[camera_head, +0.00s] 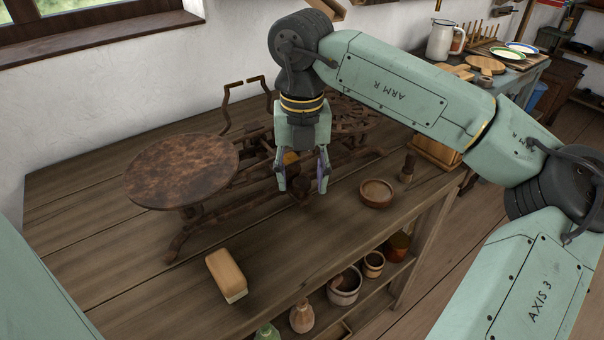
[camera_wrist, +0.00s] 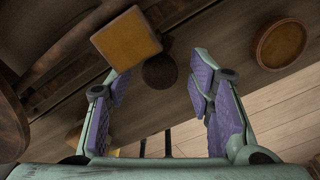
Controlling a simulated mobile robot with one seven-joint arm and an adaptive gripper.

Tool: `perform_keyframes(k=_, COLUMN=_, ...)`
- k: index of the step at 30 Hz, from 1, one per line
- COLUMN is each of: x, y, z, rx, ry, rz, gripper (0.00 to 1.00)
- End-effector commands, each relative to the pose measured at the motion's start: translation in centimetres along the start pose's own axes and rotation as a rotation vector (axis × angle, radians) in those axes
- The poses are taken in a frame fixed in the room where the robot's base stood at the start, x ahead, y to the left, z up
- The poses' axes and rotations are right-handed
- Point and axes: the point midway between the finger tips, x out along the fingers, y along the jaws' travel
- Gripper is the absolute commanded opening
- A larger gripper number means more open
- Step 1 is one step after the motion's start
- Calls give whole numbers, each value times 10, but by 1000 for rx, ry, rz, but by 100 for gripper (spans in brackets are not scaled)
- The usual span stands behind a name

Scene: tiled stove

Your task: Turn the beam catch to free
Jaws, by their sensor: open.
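A dark, rusty iron balance scale stands on the wooden table, with a round pan (camera_head: 182,170) on the left and a second, ornate plate (camera_head: 352,115) on the right, partly behind my arm. My gripper (camera_head: 302,187) points down at the front of the scale's middle, open and empty. In the wrist view, a yellow-brown block (camera_wrist: 127,38) and a dark round knob (camera_wrist: 160,71) lie beyond and between the open fingers (camera_wrist: 160,85). I cannot tell for certain which piece is the beam catch or how it is turned. My gripper hides part of the scale's middle.
A wooden bowl (camera_head: 377,193) and a small upright wooden piece (camera_head: 408,168) stand right of my gripper. A wood-topped brush or block (camera_head: 226,272) lies at the front left. Pots (camera_head: 345,287) fill the shelf below. The table's front middle is clear.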

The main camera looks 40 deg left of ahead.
Motion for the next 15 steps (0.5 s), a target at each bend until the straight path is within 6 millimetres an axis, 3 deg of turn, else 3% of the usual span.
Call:
perform_keyframes(k=7, x=-12, y=0, z=0, rx=1, ry=-1, rz=-1, gripper=48)
perform_keyframes(k=15, x=-67, y=0, z=1, rx=2, ry=-4, rz=-1, gripper=48)
